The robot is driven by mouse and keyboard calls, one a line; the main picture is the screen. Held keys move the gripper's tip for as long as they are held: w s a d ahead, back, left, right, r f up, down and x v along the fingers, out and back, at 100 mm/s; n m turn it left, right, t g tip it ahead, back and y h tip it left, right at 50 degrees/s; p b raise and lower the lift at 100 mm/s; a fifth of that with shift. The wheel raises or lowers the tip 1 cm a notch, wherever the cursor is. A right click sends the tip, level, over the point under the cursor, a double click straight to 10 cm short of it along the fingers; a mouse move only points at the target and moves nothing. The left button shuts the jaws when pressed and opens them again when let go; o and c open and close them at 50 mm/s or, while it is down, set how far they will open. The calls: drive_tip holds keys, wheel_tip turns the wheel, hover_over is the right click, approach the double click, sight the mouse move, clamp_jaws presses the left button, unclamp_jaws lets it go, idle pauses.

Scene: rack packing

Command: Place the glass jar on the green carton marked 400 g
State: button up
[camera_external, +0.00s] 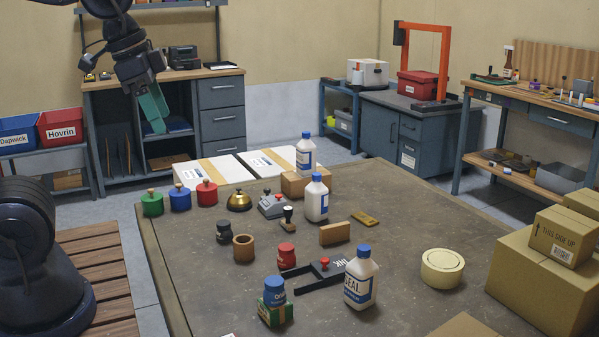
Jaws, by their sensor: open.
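A small green and brown carton (275,312) stands on the table near its front edge; I cannot read a 400 g mark on it. A small jar with a blue lid and blue label (274,291) appears to stand upright on top of this carton. I cannot tell for sure whether it is glass. A similar dark jar (223,232) and a red jar (287,254) stand farther back on the table. My gripper (155,112) has green fingers and hangs at the upper left, open, far from the carton and the jars. Nothing shows between its fingers.
The worktable (390,215) also holds white bottles with blue caps (360,280), a black bracket (312,274), a tape roll (442,268), weights (207,194) and a wooden ring (243,248). Cardboard boxes (540,285) stand at the right. The table's right rear is clear.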

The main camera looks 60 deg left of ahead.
drive_tip(key=s+n, duration=0.2)
drive_tip(key=s+a+r+n+t, duration=0.1)
drive_tip(key=shift+s+r, duration=0.1)
drive_tip(key=shift+s, duration=0.1)
